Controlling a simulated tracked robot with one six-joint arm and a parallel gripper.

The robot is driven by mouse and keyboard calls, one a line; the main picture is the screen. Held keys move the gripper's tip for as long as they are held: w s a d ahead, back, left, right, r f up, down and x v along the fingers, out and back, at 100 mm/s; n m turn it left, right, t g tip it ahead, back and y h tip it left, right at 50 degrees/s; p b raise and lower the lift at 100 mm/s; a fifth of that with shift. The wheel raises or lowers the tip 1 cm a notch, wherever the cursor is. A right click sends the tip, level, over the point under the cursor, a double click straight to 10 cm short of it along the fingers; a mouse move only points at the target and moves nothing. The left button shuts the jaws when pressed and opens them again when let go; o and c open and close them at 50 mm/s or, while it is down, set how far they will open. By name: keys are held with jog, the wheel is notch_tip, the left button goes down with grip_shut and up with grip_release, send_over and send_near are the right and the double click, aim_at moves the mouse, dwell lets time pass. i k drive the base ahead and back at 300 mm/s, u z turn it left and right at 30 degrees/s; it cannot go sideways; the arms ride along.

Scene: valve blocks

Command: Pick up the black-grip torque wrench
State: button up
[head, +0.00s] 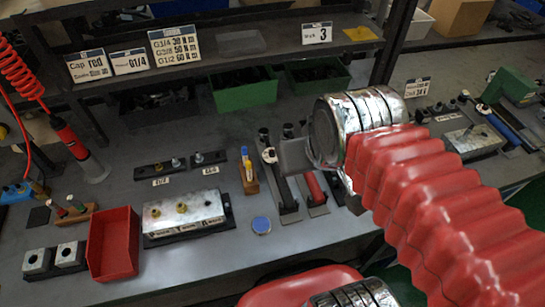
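Several long wrenches lie side by side in holders on the grey bench, right of centre in the head view. The leftmost wrench (285,192) has a bright head and a dark handle, which looks like the black grip. A red-grip wrench (315,187) lies just to its right. My gripper (292,157) shows as a grey block at the end of my red-sleeved arm, above the upper part of these wrenches in the picture. It covers part of them. Whether it touches anything, and how its fingers stand, cannot be told. No held object shows.
A small wooden holder (249,178) stands close by. Green bins (245,90) sit under the shelf behind. Bare bench lies along the front.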

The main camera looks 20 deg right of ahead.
aim_at(288, 203)
jog(key=u, duration=0.25)
jog(key=k, duration=0.6)
jog(key=u, duration=0.5)
jog(key=k, duration=0.7)
jog(key=u, duration=0.4)
jog(key=i, duration=1.5)
jog(key=z, duration=0.6)
